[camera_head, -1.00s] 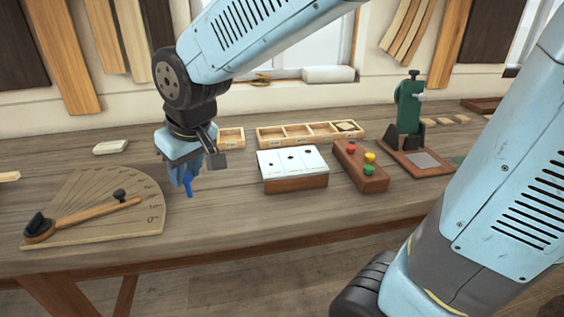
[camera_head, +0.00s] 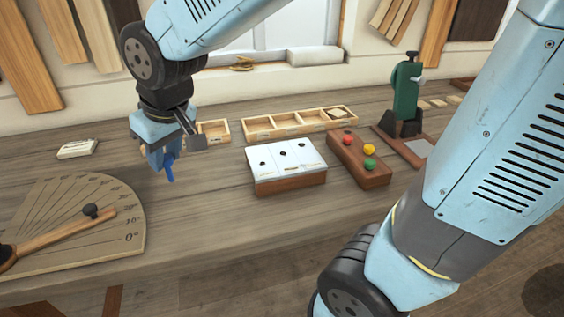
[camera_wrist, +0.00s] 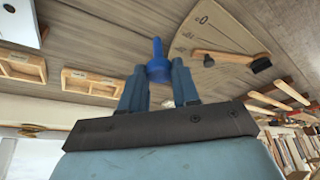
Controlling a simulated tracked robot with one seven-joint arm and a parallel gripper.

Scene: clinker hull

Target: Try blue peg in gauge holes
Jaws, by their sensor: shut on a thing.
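My gripper (camera_head: 162,160) is shut on the blue peg (camera_head: 169,175), which hangs below the fingers above the bench. In the wrist view the peg (camera_wrist: 157,62) sits between the two fingertips, its thin end pointing away from the gripper. The gauge block (camera_head: 287,165) stands to the right of my gripper, with a white top, a brown wooden base and three dark holes. The peg is apart from the gauge and to its left. A corner of the gauge's white top shows in the wrist view (camera_wrist: 24,20).
A fan-shaped angle board (camera_head: 110,225) lies at left front. A divided wooden tray (camera_head: 300,123) and a small box (camera_head: 214,131) stand behind the gauge.

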